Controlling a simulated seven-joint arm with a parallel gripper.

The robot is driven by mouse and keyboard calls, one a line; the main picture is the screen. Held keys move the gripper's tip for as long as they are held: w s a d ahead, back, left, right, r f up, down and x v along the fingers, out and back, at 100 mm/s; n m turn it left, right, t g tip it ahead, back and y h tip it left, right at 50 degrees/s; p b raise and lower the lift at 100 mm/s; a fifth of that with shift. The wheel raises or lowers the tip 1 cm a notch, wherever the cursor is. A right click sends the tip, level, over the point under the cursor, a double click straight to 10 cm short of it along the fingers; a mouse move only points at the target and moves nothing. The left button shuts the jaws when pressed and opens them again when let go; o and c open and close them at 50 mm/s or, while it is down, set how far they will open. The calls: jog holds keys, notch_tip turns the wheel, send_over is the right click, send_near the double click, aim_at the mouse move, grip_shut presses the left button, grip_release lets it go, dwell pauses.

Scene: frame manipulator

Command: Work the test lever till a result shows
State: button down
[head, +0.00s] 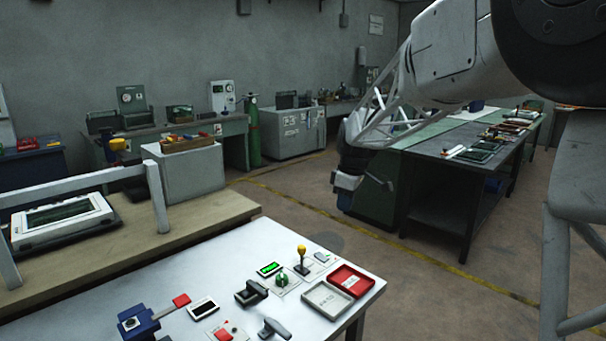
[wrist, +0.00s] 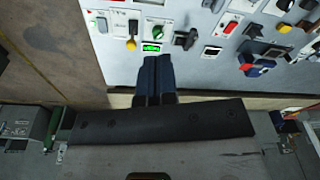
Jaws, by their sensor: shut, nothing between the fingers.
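A lever with a yellow ball knob (head: 301,251) stands upright near the far right part of the white table; it also shows in the wrist view (wrist: 131,44). Beside it is a small display lit green (head: 269,268), also seen in the wrist view (wrist: 151,48); its marks are too small to read. A green knob (head: 282,279) sits close to both. Which control is the test lever I cannot tell from labels. My gripper (wrist: 157,60) is shut and empty, its dark blue fingers together. In the wrist view the fingertips appear just below the green display, apart from the yellow lever.
A red tray (head: 364,284) and a pale tray (head: 315,308) lie at the table's right edge. A black device (head: 250,293), a dark-screened unit (head: 203,308) and a blue box (head: 137,323) with a red handle (head: 181,300) stand nearby. A wooden bench (head: 190,226) adjoins behind.

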jog(key=s+d+r+m+t+h, duration=0.15)
jog(key=s+m, duration=0.25)
jog(key=s, duration=0.8)
jog(key=s+d+r+m+y, duration=0.1)
jog(key=s+d+m, duration=0.2)
jog(key=s, duration=0.9)
jog(key=s+d+f+m, duration=0.1)
jog(key=s+f+m, duration=0.2)
jog(key=s, duration=0.6)
jog(key=s+d+f+m+h, duration=0.1)
jog(key=s+f+m, duration=0.2)
jog(key=s, duration=0.7)
jog(key=shift+s+d+f+t, duration=0.15)
jog(key=shift+s+d+t, duration=0.1)
jog(key=shift+d+t, duration=0.15)
jog(key=c, duration=1.8)
grip_release()
